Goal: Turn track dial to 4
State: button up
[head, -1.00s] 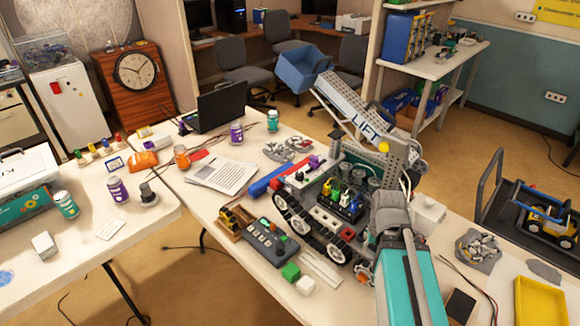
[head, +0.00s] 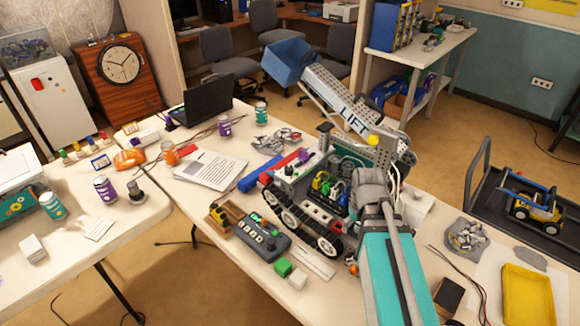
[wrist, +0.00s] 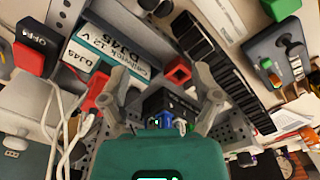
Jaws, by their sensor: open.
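A tracked robot vehicle (head: 300,218) with black treads and a grey lift arm marked LIFT (head: 352,118) stands on the table. A white panel with a purple knob (head: 303,155) sits on its far side. I cannot tell whether this knob is the track dial, and no number 4 is readable. A grey control box (head: 262,238) with knobs and buttons lies in front of the vehicle. My gripper (wrist: 165,88) is open and empty above the vehicle, with a red block (wrist: 178,70) and a black tread (wrist: 235,85) beyond the fingers.
A red OFF switch (wrist: 30,48) and loose white cables lie left in the wrist view. A yellow tray (head: 527,295) is at right. Papers (head: 210,171) lie behind the control box.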

jog(key=w+a+r+n+p, duration=0.4)
jog(key=w+a, duration=0.1)
jog(key=w, duration=0.2)
jog(key=w+a+r+n+p, duration=0.4)
jog(key=w+r, duration=0.1)
jog(key=w, duration=0.2)
notch_tip(320, 180, up, 6)
jog(key=n+p, duration=0.6)
jog(key=n, duration=0.2)
send_over(289, 168)
jog(key=shift+f, duration=0.15)
notch_tip(289, 168, down, 13)
jog(key=b, duration=1.3)
jog(key=shift+f+b, duration=0.2)
jog(key=shift+b, duration=0.1)
